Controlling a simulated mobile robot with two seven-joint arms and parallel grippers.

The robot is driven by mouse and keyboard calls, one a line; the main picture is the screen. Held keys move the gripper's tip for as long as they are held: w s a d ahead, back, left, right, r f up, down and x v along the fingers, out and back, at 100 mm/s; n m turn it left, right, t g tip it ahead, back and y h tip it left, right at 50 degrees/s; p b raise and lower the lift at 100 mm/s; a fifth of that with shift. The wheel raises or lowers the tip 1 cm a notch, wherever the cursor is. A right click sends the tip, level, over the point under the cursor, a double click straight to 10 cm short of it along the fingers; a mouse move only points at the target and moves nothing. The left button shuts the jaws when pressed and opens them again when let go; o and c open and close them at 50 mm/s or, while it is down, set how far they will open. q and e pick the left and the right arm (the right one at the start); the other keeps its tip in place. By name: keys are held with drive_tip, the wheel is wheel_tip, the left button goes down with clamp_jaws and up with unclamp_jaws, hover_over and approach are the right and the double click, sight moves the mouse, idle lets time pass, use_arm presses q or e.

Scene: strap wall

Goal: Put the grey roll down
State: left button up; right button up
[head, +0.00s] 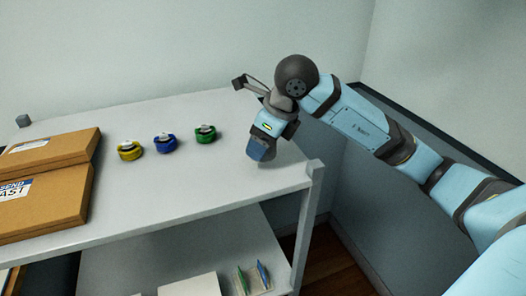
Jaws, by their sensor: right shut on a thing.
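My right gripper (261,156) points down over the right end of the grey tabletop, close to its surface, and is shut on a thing. The grey roll cannot be made out apart from the dark bluish-grey fingertips; it seems to be mostly hidden by the gripper. I cannot tell whether it touches the table. Three other rolls stand in a row to the left of the gripper: a green roll (205,137), a blue roll (165,146) and a yellow roll (130,153). My left gripper is not in view.
Brown cardboard boxes (70,146) lie on the tabletop (190,190) at the left. The tabletop in front of the rolls is clear. A lower shelf (140,265) holds a white box (190,285) and thin coloured items (252,278).

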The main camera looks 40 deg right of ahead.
wheel_tip(320, 180, down, 3)
drive_tip(key=shift+f, duration=0.1)
drive_tip(key=o, duration=0.9)
drive_tip(key=shift+f, duration=0.1)
drive_tip(key=shift+o, duration=0.2)
drive_tip(key=b+v, duration=0.1)
drive_tip(key=v, duration=1.1)
